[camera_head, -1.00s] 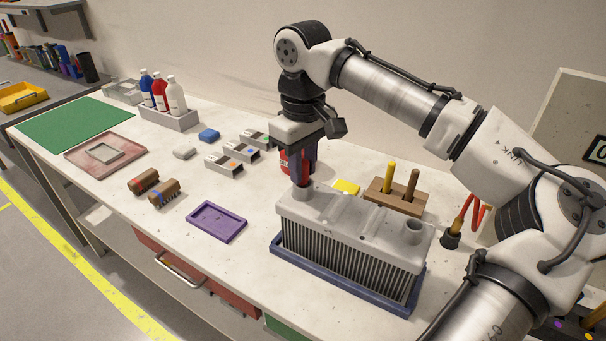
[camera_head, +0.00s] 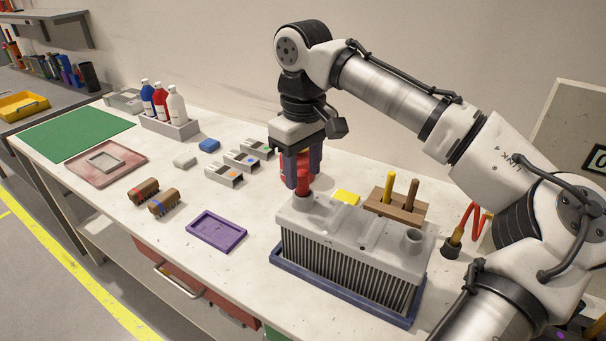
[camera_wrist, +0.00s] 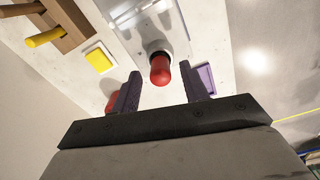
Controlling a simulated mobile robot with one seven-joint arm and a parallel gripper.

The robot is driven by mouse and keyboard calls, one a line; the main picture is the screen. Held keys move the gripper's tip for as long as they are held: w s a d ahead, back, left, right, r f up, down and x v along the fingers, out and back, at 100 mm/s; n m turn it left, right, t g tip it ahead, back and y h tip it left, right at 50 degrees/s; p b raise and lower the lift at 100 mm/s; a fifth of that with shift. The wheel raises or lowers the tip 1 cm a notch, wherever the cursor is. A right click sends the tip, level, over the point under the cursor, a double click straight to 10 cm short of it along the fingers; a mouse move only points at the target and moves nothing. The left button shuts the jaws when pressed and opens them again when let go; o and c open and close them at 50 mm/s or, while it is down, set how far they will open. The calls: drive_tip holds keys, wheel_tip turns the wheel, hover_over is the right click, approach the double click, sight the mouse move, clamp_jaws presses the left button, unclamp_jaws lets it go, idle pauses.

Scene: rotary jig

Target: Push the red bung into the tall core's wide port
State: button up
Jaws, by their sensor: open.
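The grey finned core (camera_head: 350,250) stands in a blue tray on the bench, with one round port at each end of its top. The red bung (camera_head: 302,184) stands upright at the left port (camera_head: 303,202). Its lower end is hidden, so I cannot tell how deep it sits. My gripper (camera_head: 303,188) is above that port, fingers pointing down on either side of the bung. In the wrist view my gripper (camera_wrist: 160,74) is open, and the bung's red head (camera_wrist: 160,69) shows between the fingertips with a gap on each side.
A wooden block (camera_head: 398,205) with yellow and brown pegs and a yellow block (camera_head: 346,197) are behind the core. A purple tray (camera_head: 216,231) lies to its left. Another red object (camera_wrist: 112,101) is partly hidden behind a finger.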

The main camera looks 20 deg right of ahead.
sight(303, 172)
wheel_tip(303, 172, up, 10)
drive_tip(key=shift+r, duration=0.2)
idle(0.5)
